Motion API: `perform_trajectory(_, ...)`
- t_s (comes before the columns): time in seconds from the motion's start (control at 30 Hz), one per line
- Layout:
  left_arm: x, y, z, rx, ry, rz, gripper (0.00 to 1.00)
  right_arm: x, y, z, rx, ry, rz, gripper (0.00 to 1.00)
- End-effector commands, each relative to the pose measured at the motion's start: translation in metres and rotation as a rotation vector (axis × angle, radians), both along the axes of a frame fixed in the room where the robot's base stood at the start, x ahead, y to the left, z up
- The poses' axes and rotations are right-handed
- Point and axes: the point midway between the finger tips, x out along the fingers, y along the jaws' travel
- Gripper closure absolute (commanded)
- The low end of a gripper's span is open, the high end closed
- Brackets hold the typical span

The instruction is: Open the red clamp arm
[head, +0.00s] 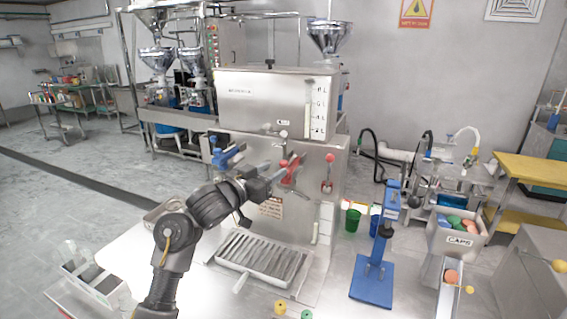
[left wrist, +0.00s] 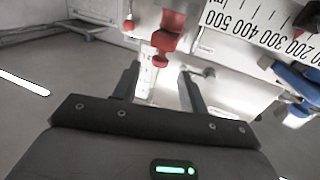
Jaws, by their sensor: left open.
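The red clamp arm (head: 293,167) is on the front of the steel machine (head: 262,96) in the head view. In the left wrist view the red clamp arm (left wrist: 168,32) hangs near the top centre, with a rounded red end. My left gripper (head: 277,174) is open just in front of it and to its left in the head view. In the left wrist view my left gripper (left wrist: 160,80) has its two fingers apart, with the clamp's red end beyond the gap between them. The fingers look empty; contact with the clamp cannot be told. My right gripper is not in view.
A blue clamp (head: 226,157) sits on the machine's left side, and a red-knobbed lever (head: 328,172) is right of the red clamp arm. A drip tray (head: 262,258) lies below. A blue stand (head: 372,280) and a green cup (head: 352,220) stand to the right.

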Motion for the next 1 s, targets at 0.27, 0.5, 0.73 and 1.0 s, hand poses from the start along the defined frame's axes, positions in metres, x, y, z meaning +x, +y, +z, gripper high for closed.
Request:
perform_trajectory(0.27, 0.038, -0.025, 0.002, 0.000, 0.002, -0.001, 0.57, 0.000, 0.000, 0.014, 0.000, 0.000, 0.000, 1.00)
perform_trajectory(0.5, 0.050, -0.032, 0.000, 0.001, 0.001, 0.001, 0.57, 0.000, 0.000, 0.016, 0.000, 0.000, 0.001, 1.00)
perform_trajectory(0.73, 0.050, -0.033, 0.000, 0.001, -0.001, 0.001, 0.57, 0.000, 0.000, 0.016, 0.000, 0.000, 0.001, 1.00)
perform_trajectory(1.0, 0.050, -0.032, 0.000, 0.001, -0.001, 0.001, 0.91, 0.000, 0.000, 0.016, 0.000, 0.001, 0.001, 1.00)
